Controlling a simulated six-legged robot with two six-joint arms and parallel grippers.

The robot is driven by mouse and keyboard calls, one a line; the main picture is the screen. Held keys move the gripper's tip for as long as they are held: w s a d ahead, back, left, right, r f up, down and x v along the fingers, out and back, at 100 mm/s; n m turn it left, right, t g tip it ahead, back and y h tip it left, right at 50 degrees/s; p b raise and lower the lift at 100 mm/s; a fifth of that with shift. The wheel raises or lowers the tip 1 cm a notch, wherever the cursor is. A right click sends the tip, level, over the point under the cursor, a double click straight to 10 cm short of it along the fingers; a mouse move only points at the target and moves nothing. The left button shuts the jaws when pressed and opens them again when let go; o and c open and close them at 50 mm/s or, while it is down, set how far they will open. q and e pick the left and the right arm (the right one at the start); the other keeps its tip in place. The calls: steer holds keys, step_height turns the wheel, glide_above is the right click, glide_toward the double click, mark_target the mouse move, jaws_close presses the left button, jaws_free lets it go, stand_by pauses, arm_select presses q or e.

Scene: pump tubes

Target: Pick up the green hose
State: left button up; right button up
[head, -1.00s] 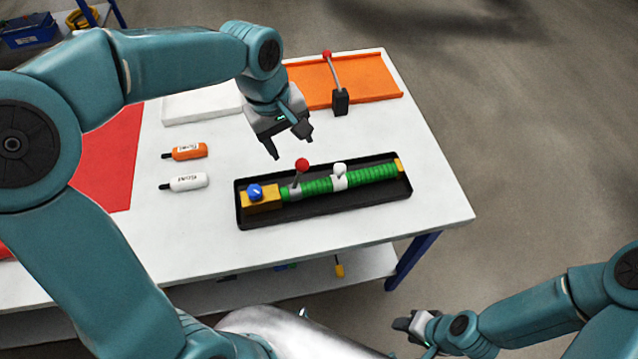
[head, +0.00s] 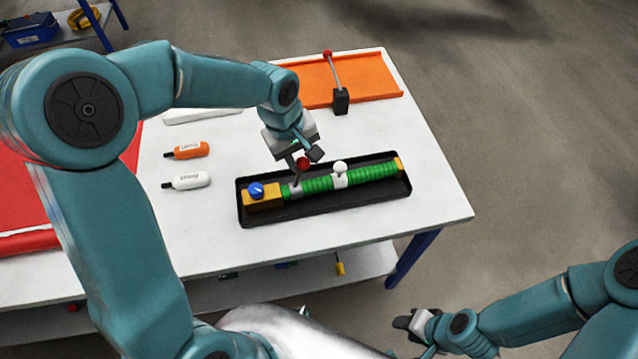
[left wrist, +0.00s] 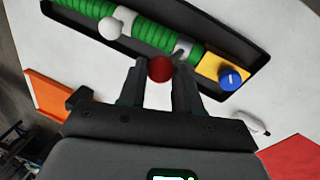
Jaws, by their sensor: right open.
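The green hose (head: 318,185) lies in a black tray (head: 330,212) on the white table, and it also shows in the left wrist view (left wrist: 155,35). It carries a white-knobbed clamp (head: 340,172) and a lever with a red knob (head: 303,163). A yellow block with a blue knob (head: 257,191) is at its left end. My left gripper (head: 304,161) is at the red knob. In the left wrist view its fingers stand apart with the red knob (left wrist: 160,69) between their tips; contact is not clear. My right gripper (head: 408,323) is open and empty, away from the table's front edge.
An orange bottle (head: 187,150) and a white bottle (head: 187,181) lie left of the tray. An orange tray (head: 370,78) and a black-based lever with a red knob (head: 341,101) are behind. A red mat (head: 20,200) covers the left side. The table's front right is clear.

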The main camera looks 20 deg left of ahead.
arm_select(q)
jaws_close()
steer(key=shift+r, duration=0.1)
